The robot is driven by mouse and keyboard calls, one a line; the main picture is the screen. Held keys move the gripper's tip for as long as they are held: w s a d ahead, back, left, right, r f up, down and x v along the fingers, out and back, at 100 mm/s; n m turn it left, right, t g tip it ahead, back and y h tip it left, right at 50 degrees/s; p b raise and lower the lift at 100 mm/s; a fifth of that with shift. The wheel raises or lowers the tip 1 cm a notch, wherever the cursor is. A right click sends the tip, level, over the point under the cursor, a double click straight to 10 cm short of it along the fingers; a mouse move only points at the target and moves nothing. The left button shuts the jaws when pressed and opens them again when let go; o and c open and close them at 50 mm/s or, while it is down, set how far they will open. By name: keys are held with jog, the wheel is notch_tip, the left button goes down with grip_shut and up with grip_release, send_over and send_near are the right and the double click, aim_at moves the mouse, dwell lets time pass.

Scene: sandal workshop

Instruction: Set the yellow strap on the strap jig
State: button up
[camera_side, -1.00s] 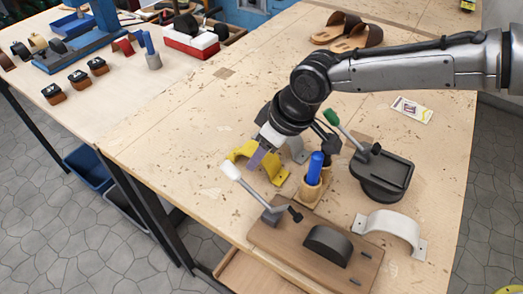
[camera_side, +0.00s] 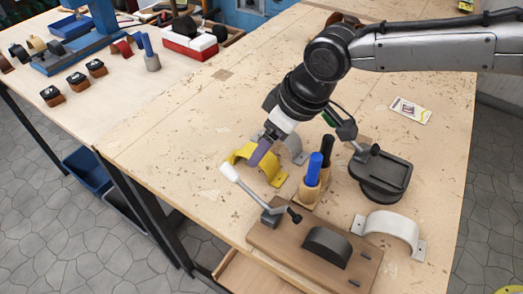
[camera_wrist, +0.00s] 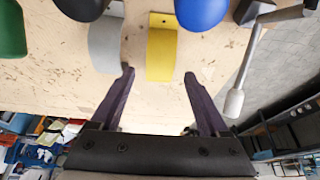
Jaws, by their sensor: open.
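The yellow strap (camera_side: 241,153) is an arched band with flat end tabs, standing on the bench left of the tool holder. My gripper (camera_side: 262,151) is right at it and hides part of its arch. In the wrist view, my open gripper (camera_wrist: 159,75) has its two purple fingers spread, with the yellow strap (camera_wrist: 161,55) lying ahead between their lines; I cannot tell if they touch it. The strap jig (camera_side: 272,243) is a wooden board at the front with a black half-round form (camera_side: 327,247) and a white-handled clamp (camera_side: 236,181). No strap lies on the form.
A grey strap (camera_side: 294,148) stands close behind the yellow one. A holder with blue (camera_side: 314,168) and black handles stands between strap and jig. A white strap (camera_side: 392,229) and a black round device (camera_side: 382,176) are at right. The bench left of the yellow strap is clear.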

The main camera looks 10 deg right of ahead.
jog(key=v, duration=0.7)
jog(key=shift+r, duration=0.3)
jog(key=shift+d, duration=0.1)
jog(key=s+d+r+m+t+h, duration=0.1)
jog(key=s+d+r+m, duration=0.15)
jog(key=d, duration=0.85)
jog(key=s+d+r+m, duration=0.2)
jog(key=s+d, duration=0.1)
jog(key=d, duration=0.9)
jog(key=s+d+f+m+h, duration=0.1)
jog(key=s+d+f+m, duration=0.1)
jog(key=s+d, duration=0.5)
jog(key=s+d+f+m+t+h, duration=0.1)
jog(key=s+d+f, duration=0.3)
jog(key=s+d, duration=0.4)
jog(key=shift+s+f+m, duration=0.3)
jog(key=shift+s+m, duration=0.45)
jog(key=shift+s, duration=0.1)
jog(key=shift+o, duration=0.5)
